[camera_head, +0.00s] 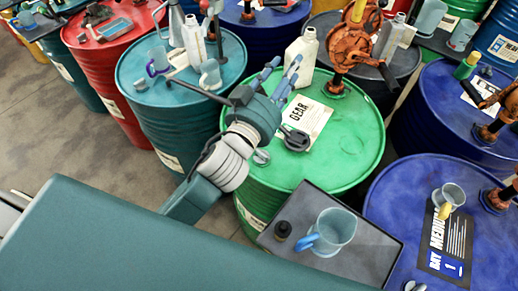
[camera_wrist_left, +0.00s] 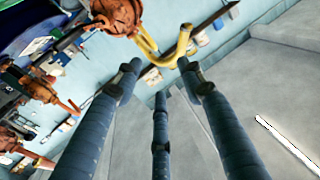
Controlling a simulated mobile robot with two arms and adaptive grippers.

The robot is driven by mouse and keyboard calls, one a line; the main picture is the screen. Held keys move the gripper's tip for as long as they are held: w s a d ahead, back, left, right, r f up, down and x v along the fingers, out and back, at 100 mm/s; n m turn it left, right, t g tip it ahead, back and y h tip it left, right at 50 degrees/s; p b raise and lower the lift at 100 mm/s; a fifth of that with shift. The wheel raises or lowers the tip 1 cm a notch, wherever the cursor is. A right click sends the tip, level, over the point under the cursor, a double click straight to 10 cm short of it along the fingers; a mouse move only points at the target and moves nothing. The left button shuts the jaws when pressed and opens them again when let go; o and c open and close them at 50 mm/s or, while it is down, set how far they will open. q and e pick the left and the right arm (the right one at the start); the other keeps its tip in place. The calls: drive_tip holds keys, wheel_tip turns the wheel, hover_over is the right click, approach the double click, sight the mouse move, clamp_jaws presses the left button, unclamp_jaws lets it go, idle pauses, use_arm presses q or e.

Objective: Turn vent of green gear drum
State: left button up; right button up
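The green gear drum (camera_head: 350,160) stands in the middle of the head view, with a white GEAR label (camera_head: 312,116) on its lid. A dark round fitting (camera_head: 296,140) sits by the label, and a small grey fitting (camera_head: 261,157) lies near the lid's left edge. I cannot tell for certain which is the vent. My left gripper (camera_head: 284,72) is above the left part of this lid, fingers pointing up and away. In the wrist view its three fingers (camera_wrist_left: 158,72) are spread with nothing between them. My right gripper is not in view.
An orange pump (camera_head: 350,48) rises at the drum's back, its yellow spout (camera_wrist_left: 152,48) beyond my fingertips in the wrist view. A white bottle (camera_head: 302,56) stands close behind the gripper. Teal (camera_head: 150,105) and blue (camera_head: 385,205) drums flank it. A tray (camera_head: 375,258) holding a jug (camera_head: 333,232) is in front.

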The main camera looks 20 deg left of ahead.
use_arm(q)
drive_tip(key=s+d+r+m+g+h, duration=0.1)
drive_tip(key=s+d+r+m+h, duration=0.3)
drive_tip(key=d+r+m+h, duration=0.75)
drive_tip(key=s+d+m+g+h, duration=0.4)
drive_tip(key=d+m+g+h, duration=0.2)
drive_tip(key=d+g, duration=0.25)
drive_tip(key=s+d+f+m+g, duration=0.4)
drive_tip(key=d+g, duration=0.1)
drive_tip(key=g, duration=0.1)
drive_tip(key=n+g+y, duration=0.2)
drive_tip(key=g+y, duration=0.1)
drive_tip(key=y, duration=1.8)
hover_over(259, 152)
wheel_tip(259, 152, down, 24)
drive_tip(key=shift+m+h, duration=0.25)
wheel_tip(259, 152, down, 9)
drive_tip(key=p, duration=0.3)
drive_tip(key=shift+s+f+p, duration=0.1)
drive_tip(key=shift+f+p, duration=0.05)
drive_tip(key=shift+p, duration=0.15)
drive_tip(key=shift+f, duration=0.65)
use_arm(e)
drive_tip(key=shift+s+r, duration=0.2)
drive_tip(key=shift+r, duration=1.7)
